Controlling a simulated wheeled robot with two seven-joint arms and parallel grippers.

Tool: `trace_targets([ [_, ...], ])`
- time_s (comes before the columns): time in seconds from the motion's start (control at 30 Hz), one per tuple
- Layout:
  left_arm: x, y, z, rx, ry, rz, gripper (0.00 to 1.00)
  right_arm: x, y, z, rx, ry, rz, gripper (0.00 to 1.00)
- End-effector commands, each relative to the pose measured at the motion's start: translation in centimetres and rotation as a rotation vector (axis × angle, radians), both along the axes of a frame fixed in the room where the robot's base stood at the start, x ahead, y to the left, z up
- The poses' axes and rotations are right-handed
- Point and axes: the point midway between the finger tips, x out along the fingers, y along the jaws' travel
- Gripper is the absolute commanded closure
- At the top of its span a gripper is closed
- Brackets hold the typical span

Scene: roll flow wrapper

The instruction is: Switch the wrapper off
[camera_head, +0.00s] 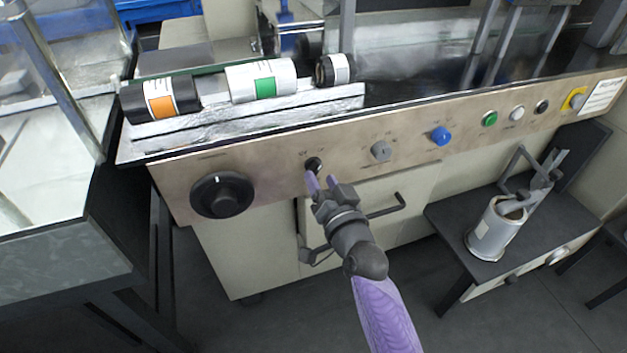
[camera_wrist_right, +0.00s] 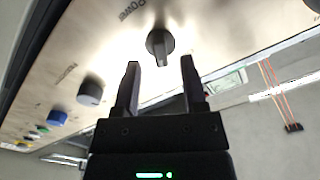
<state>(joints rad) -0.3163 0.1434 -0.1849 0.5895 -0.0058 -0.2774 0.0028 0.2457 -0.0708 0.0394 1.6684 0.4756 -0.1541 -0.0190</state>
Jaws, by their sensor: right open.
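The wrapper's control panel (camera_head: 270,165) runs along the front of the machine. A small dark rotary switch (camera_head: 313,164) sits on it; in the right wrist view the same dark knob (camera_wrist_right: 160,43) is beside the word POWER. My right gripper (camera_head: 321,180) is just in front of this switch, and in the wrist view its two fingers (camera_wrist_right: 161,72) are apart, with the knob just beyond the gap between the tips. Nothing is held. I cannot tell whether the fingers touch the knob. My left gripper is in neither view.
A large black dial (camera_head: 222,194) is left of the switch. A grey knob (camera_head: 381,151), a blue knob (camera_head: 441,136) and a green button (camera_head: 489,118) are to its right. A black door handle (camera_head: 386,206) is below. Several rolls lie on the ledge above, including an orange-labelled one (camera_head: 160,99).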

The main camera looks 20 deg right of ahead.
Motion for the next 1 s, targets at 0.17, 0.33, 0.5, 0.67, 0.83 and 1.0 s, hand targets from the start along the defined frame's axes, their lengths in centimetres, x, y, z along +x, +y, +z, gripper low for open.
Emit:
trace_targets([
  [0.17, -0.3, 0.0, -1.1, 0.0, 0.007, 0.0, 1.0, 2.0, 0.1, -0.2, 0.0, 0.001, 0.0, 0.46],
  [0.33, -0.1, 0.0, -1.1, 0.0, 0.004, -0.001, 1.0, 2.4, 0.1, 0.0, -0.001, 0.002, 0.0, 0.46],
  [0.5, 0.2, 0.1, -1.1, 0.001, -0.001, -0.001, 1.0, 2.3, 0.1, 0.0, -0.001, 0.002, 0.0, 0.56],
  [0.67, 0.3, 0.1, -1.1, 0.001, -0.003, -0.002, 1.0, 2.3, 0.1, 0.0, -0.001, 0.002, 0.0, 0.9],
  [0.83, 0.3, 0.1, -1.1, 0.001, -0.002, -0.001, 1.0, 2.3, 0.1, -0.1, -0.001, 0.002, 0.0, 1.0],
  [1.0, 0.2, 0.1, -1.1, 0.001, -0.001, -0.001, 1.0, 2.3, 0.1, 0.0, -0.003, 0.002, 0.0, 1.0],
])
